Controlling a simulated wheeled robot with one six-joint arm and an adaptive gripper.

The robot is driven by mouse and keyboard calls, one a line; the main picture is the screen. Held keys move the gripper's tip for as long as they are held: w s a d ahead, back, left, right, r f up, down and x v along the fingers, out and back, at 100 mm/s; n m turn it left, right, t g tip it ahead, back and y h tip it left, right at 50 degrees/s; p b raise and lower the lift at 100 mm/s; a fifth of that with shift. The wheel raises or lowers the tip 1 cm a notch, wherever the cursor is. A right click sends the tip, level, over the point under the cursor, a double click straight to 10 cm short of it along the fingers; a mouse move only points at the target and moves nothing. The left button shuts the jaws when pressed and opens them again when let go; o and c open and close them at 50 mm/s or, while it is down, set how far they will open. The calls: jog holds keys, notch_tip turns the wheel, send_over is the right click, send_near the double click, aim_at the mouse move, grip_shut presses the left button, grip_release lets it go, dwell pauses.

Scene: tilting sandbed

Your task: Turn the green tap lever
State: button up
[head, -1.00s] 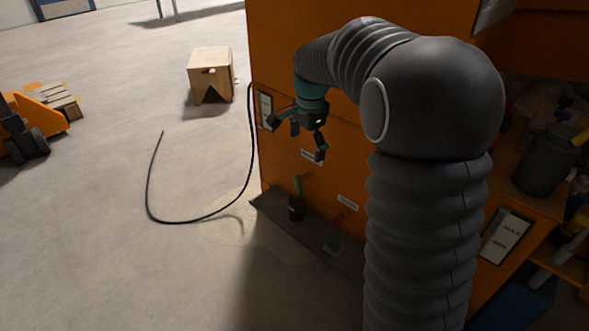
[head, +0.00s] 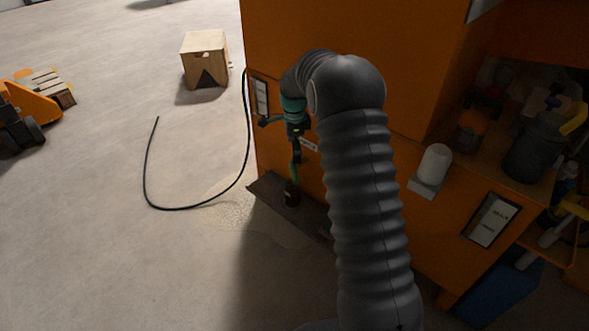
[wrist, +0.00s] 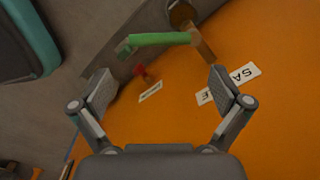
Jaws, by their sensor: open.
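The green tap lever (wrist: 160,39) shows in the wrist view as a short green bar beyond my fingertips. It joins a brass-coloured stem (wrist: 203,47) on its right, near the orange panel (wrist: 275,110). In the head view the green lever (head: 295,172) stands just below my gripper (head: 297,150), partly covered by it. In the wrist view my gripper (wrist: 160,75) is open and empty, its two fingers spread to either side. The lever lies ahead of the gap between them, with no contact visible.
A small red handle (wrist: 141,71) sits on the panel near white labels (wrist: 236,78). A dark ledge (head: 266,187) runs along the panel's foot. A black hose (head: 178,208) curves over the floor. A wooden box (head: 205,60) stands at the back left.

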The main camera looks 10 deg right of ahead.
aim_at(294, 171)
notch_tip(294, 171, down, 8)
jog(key=shift+f, duration=0.1)
dwell(0.4)
jog(key=c, duration=1.3)
jog(key=shift+c, duration=0.2)
